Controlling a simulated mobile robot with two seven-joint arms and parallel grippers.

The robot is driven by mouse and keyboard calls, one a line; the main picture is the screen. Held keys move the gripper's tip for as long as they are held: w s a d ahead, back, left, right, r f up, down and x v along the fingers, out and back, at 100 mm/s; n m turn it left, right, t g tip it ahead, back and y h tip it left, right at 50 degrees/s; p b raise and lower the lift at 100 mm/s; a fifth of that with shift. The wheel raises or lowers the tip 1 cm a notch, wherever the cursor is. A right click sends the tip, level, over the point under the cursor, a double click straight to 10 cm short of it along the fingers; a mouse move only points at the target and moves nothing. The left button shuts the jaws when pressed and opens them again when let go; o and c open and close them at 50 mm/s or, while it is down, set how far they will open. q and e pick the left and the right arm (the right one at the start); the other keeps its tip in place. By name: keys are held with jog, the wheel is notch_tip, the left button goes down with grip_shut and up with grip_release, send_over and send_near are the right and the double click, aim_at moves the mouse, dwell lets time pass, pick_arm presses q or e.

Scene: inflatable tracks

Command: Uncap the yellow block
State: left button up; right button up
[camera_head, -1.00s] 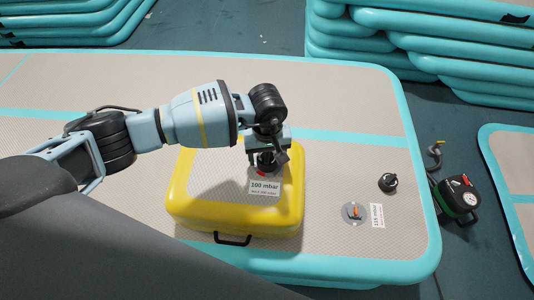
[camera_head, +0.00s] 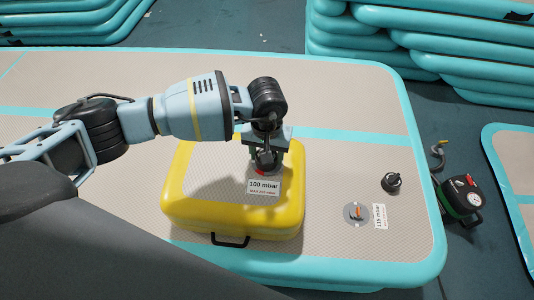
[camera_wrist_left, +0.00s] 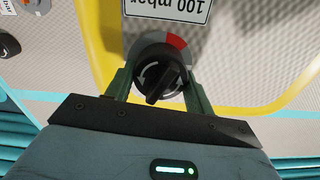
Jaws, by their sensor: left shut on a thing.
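The yellow block (camera_head: 180,205) is a yellow inflatable with a beige top, a black handle (camera_head: 230,240) and a label reading 100 mbar (camera_head: 264,188). It lies on the beige and turquoise track. My left gripper (camera_head: 265,165) reaches down onto its top beside the label. In the left wrist view the gripper (camera_wrist_left: 158,90) is shut on a black round cap (camera_wrist_left: 158,72) with a raised grip bar and curved arrows. The cap sits at a grey and red ring (camera_wrist_left: 178,41) on the block. My right gripper is in neither view.
A black cap (camera_head: 391,182) lies on the track (camera_head: 340,110), right of the block. Near it is an open valve (camera_head: 357,214) with an orange centre and a label. A pump (camera_head: 462,199) stands on the floor at right. Stacked tracks (camera_head: 440,40) fill the back right.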

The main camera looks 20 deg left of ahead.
pick_arm(q)
jog(key=shift+m, duration=0.4)
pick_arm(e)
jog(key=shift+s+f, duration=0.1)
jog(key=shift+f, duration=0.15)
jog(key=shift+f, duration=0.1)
pick_arm(q)
jog(key=shift+d+f+m+b, duration=0.1)
jog(key=shift+m+b, duration=1.3)
jog(key=shift+m, duration=1.2)
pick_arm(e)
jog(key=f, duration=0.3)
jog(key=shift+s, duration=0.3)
pick_arm(q)
jog(key=shift+b, duration=0.4)
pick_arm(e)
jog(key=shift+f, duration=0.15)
pick_arm(q)
jog(key=shift+m+b, duration=0.55)
jog(key=shift+m, duration=0.45)
jog(key=shift+d+m+b, duration=0.1)
jog(key=shift+m+b, duration=0.8)
jog(key=shift+m, duration=0.7)
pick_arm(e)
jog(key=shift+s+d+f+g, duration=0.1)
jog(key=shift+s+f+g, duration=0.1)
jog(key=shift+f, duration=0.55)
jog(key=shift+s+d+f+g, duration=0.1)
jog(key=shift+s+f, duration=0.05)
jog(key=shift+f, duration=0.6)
